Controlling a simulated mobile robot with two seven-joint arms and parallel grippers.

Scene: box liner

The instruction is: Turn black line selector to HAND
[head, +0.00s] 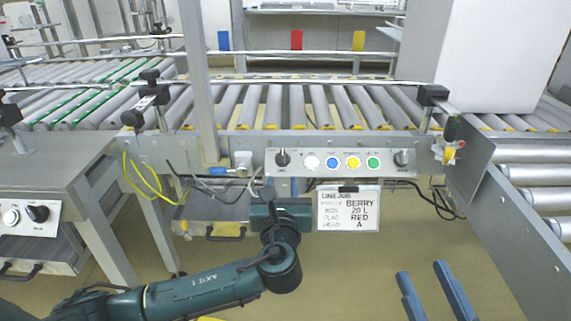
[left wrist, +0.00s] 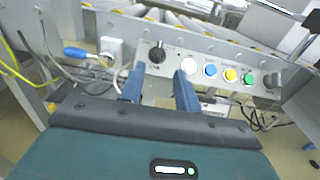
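A grey control panel (head: 320,162) on the conveyor's front rail carries a black selector knob (head: 283,157) at its left end. A second dark knob (head: 401,158) is at its right end. The left knob also shows in the left wrist view (left wrist: 157,54), just beyond and between the fingertips; its labels are too small to read. My left gripper (head: 283,188) is below that knob with its two blue fingers apart, empty, and visibly short of the knob. My right gripper (head: 422,270) shows two blue fingers apart over the floor at the lower right, with nothing between them.
White, blue, yellow and green buttons (head: 352,162) sit between the knobs. A written job sign (head: 348,209) hangs below the panel. Cables (head: 215,190) and a blue-handled connector (head: 217,171) lie left of it. Another black knob (head: 38,213) is on the left bench.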

